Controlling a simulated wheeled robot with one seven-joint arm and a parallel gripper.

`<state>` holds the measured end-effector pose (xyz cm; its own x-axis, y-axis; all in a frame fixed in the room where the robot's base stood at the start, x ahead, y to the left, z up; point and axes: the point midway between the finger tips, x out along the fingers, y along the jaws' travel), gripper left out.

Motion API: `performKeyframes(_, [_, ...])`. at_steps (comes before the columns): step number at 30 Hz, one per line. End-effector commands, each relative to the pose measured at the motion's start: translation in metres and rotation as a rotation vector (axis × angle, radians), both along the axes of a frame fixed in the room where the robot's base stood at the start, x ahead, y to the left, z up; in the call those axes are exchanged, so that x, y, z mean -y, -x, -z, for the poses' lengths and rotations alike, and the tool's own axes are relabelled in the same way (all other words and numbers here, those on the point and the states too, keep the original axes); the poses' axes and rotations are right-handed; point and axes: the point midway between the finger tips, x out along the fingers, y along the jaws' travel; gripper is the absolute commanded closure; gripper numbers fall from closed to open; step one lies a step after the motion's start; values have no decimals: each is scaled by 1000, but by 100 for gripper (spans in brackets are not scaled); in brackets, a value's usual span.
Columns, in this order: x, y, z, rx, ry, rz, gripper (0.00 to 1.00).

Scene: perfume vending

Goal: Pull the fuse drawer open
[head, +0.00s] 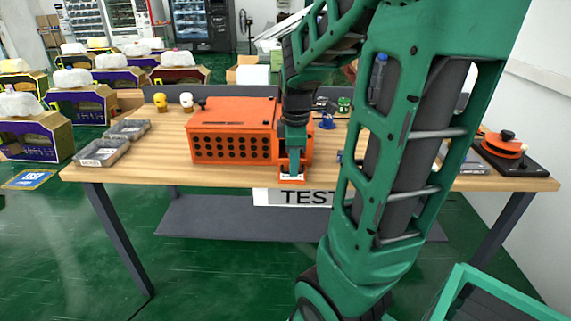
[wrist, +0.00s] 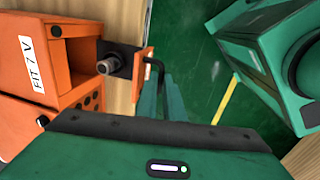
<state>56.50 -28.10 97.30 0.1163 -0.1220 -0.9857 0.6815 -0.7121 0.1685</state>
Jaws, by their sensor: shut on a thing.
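The orange box (head: 230,115) with rows of round holes stands on the wooden table. It also shows in the wrist view (wrist: 75,78), with a "FIT 7 V" label. The fuse drawer's orange front plate (wrist: 143,66) stands apart from the box, with its dark body (wrist: 121,60) reaching back toward the opening. A silver cylinder (wrist: 104,67), seemingly the fuse, sits at the dark body. In the head view my gripper (head: 292,163) points down at the box's right front, hiding the handle.
Two grey trays (head: 98,150) lie at the table's left end. An orange round device (head: 504,143) sits at the right end. The table's front edge and a "TEST" sign (head: 295,197) are just below my gripper.

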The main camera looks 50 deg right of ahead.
Motion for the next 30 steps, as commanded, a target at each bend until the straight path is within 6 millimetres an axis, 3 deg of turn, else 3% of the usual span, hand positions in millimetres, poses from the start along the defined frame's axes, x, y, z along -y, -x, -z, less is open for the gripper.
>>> performKeyframes(4, [3,-1,-3,6,5,7,100])
performKeyframes(7, [3,0,-2,4,4,6,74])
performKeyframes(19, [2,1,-6,1,2,4,74])
performKeyframes(30, [-6,7,-68,5,3,3,74])
